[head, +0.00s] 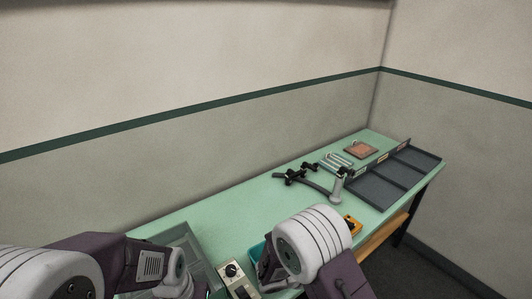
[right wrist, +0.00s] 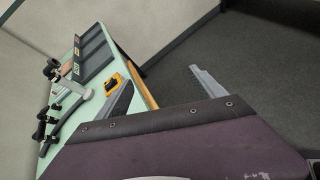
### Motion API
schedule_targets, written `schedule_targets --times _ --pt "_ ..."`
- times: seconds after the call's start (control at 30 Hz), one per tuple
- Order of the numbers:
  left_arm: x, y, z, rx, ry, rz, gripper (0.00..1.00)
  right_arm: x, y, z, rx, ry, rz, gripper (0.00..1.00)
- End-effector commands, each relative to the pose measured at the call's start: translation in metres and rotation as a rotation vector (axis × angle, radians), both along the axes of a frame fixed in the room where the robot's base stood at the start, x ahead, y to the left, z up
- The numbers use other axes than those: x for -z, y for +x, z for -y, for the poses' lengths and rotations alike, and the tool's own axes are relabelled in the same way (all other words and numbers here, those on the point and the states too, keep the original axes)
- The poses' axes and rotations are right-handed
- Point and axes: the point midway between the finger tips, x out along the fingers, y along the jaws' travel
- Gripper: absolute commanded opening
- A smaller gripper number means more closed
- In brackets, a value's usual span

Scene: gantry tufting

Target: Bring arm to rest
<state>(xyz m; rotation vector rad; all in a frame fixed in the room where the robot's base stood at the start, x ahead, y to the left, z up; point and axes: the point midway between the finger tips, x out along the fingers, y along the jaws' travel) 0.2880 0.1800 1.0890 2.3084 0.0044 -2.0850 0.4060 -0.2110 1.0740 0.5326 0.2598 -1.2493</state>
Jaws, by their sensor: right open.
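My right gripper (right wrist: 162,76) shows in the right wrist view with its two grey fingers wide apart and nothing between them. The fingers stand over the right end of the green bench (right wrist: 93,32) and the dark floor beside it. In the head view my right arm reaches up at the bottom middle, and its white joint hides part of the bench's front. My left arm comes in at the bottom left, over the bench's near left end. Its gripper fingers cannot be made out. The bench also shows in the head view (head: 240,207).
A dark sectioned tray (head: 393,178) lies at the bench's right end. Near it are a black-handled tool (head: 297,175), a grey stand (head: 338,188), a copper-coloured square (head: 360,149) and a yellow item (head: 352,225).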

Motion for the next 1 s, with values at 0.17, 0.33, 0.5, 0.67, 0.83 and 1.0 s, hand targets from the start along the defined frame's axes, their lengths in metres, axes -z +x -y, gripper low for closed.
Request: schedule_targets --times 0.17,0.33,0.5,0.67,0.83,1.0 --pt "0.020 0.000 0.000 0.000 0.000 0.000 0.36 -0.007 -0.048 0.055 0.378 0.206 0.095 0.79" --pt "0.040 0.000 0.000 0.000 0.000 -0.001 0.36 0.009 -0.124 0.056 0.921 0.609 0.296 0.79" --pt "0.041 0.000 0.000 0.000 0.000 0.000 0.36 0.019 -0.139 -0.005 1.312 0.999 0.512 0.79" --pt "0.040 0.000 0.000 0.000 0.000 0.000 0.36 0.026 -0.126 -0.033 1.455 1.140 0.601 0.79" --pt "0.040 0.000 0.000 0.000 0.000 0.000 0.36 0.025 -0.118 -0.034 1.451 1.167 0.624 0.79" --pt "0.041 0.000 0.000 0.000 0.000 0.000 0.36 0.025 -0.118 -0.034 1.451 1.165 0.623 0.79"
